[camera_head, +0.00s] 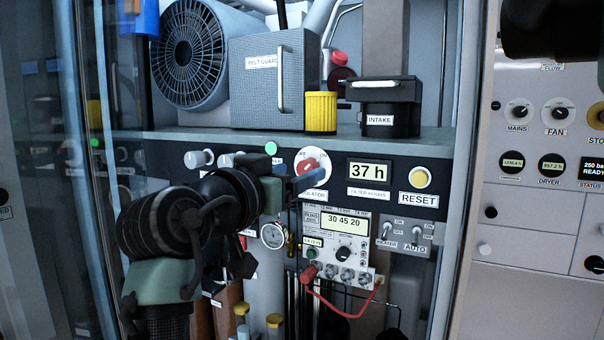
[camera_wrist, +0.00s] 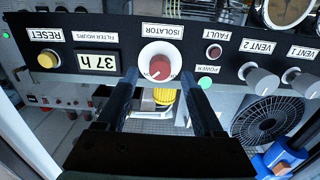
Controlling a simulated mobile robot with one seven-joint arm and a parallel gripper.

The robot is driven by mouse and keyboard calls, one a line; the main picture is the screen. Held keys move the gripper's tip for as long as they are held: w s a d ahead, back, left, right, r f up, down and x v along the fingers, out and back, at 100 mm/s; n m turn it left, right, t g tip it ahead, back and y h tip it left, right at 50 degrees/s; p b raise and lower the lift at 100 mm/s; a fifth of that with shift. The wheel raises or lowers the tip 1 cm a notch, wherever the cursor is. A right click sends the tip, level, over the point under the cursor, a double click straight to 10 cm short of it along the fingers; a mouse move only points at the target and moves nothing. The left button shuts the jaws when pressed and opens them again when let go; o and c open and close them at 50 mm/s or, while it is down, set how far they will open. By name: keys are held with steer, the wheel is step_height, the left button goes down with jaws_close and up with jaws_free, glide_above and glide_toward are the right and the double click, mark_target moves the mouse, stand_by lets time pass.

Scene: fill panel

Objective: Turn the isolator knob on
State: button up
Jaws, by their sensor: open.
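The isolator knob is red on a round white dial; in the head view the knob (camera_head: 307,164) is partly covered by my gripper from below. In the wrist view, which is upside down, the knob (camera_wrist: 160,67) sits under the ISOLATOR label. My gripper (camera_head: 304,182) points at the panel, in front of the dial. In the wrist view my gripper (camera_wrist: 159,76) is open, with one dark finger on each side of the knob and visible space between. I cannot tell how far the fingertips are from the panel. The knob's exact setting is too small to read.
To the right are the 37 h display (camera_head: 370,171) and the yellow RESET button (camera_head: 420,178). Left of the dial are the grey vent knobs (camera_wrist: 262,79) and a lit green power lamp (camera_wrist: 205,82). A shelf (camera_head: 290,141) with a yellow cap (camera_head: 321,112) is above.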

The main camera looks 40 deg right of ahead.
steer(key=b+v, duration=0.1)
steer(key=v, duration=0.9)
